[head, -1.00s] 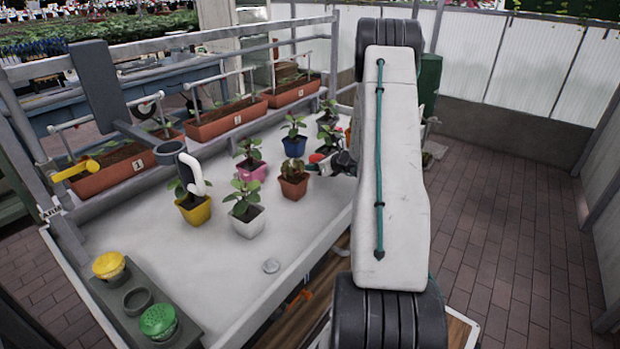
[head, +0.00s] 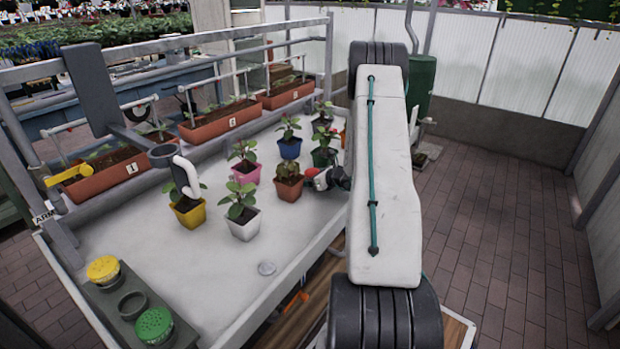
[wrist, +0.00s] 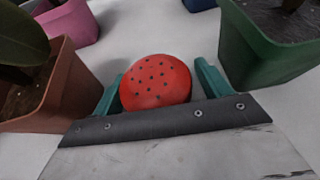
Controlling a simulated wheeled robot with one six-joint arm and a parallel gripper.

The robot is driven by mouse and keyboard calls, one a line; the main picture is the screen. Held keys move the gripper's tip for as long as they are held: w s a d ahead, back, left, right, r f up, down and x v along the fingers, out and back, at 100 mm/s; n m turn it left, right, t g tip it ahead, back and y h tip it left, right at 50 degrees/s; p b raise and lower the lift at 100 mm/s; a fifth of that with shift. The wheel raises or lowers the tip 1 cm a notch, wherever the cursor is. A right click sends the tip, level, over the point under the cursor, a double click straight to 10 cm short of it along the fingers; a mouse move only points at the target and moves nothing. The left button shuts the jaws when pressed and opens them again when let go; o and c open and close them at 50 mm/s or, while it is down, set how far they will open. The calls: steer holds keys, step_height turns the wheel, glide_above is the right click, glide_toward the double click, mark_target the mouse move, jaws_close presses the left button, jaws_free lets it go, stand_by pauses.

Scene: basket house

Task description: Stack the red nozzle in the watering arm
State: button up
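The red nozzle (wrist: 155,82), a domed head with dark holes, sits between the two teal fingers of my gripper (wrist: 158,88) in the wrist view. The fingers meet its sides, and its underside is hidden. In the head view the nozzle (head: 310,172) and my gripper (head: 322,181) are right of the terracotta pot, partly hidden by my arm. The watering arm (head: 124,135) is at the left over the white table, with a grey ring-shaped socket (head: 164,152) and a white curved pipe (head: 187,175). The socket looks empty.
Potted plants crowd around my gripper: a terracotta pot (head: 289,189), a green pot (head: 324,157) and a white pot (head: 244,225). A rack (head: 100,292) at front left holds yellow (head: 103,269) and green (head: 154,325) nozzles. The table's front is mostly clear.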

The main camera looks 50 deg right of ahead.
steer(key=shift+s+r, duration=0.1)
steer(key=shift+r, duration=0.1)
steer(key=v, duration=1.1)
steer(key=shift+s+r, duration=0.2)
steer(key=shift+s, duration=0.15)
